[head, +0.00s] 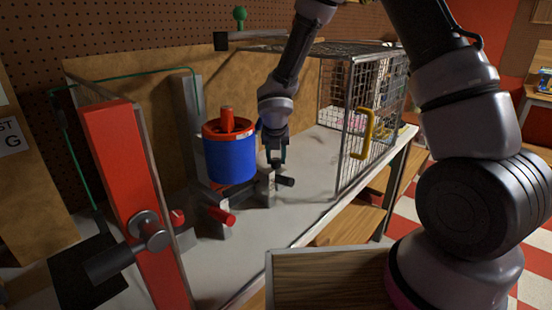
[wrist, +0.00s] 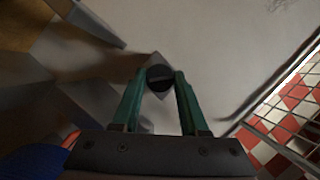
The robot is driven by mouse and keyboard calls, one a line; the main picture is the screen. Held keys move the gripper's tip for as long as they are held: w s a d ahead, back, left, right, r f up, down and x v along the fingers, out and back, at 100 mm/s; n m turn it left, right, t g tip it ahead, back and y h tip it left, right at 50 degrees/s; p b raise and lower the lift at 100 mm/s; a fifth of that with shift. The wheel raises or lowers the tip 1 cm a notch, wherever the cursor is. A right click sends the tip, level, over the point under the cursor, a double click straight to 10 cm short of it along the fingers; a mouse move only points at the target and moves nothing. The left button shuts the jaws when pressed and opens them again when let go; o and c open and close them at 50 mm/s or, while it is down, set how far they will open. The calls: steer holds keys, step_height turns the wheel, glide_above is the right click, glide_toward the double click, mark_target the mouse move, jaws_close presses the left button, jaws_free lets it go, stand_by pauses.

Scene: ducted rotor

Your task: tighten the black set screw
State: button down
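The black set screw (head: 285,181) sticks out to the right from a small grey block (head: 265,188) on the bench, in front of the blue duct (head: 231,160) with its red rim. My gripper (head: 276,160) points down just above the block and screw. In the wrist view the dark round screw head (wrist: 160,78) shows between the two green fingertips of my gripper (wrist: 161,76), close to both. The fingers are apart. In the head view the fingertips look slightly higher than the screw, and I see no clear contact.
A red knob (head: 221,216) sticks out left of the block. A red upright panel (head: 130,190) with a black-and-grey handle stands at the front left. A wire cage (head: 362,110) with a yellow handle (head: 362,134) stands right of my gripper. Bare bench lies between block and cage.

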steer(key=shift+a+m, duration=0.1)
steer(key=shift+m, duration=0.2)
steer(key=m+h, duration=0.1)
steer(key=m, duration=0.1)
steer(key=m+h, duration=0.1)
steer(key=m, duration=0.1)
steer(key=shift+a+m+g, duration=0.1)
steer(key=shift+m+g, duration=0.3)
steer(key=m, duration=0.2)
steer(key=m+g+h, duration=0.1)
steer(key=m, duration=0.2)
steer(key=shift+w+h, duration=0.15)
steer(key=shift+h, duration=0.15)
steer(key=shift+m+g, duration=0.3)
steer(key=shift+m, duration=0.1)
steer(key=shift+c, duration=2.2)
jaws_free()
steer(key=shift+a+r, duration=0.1)
steer(key=v, duration=0.7)
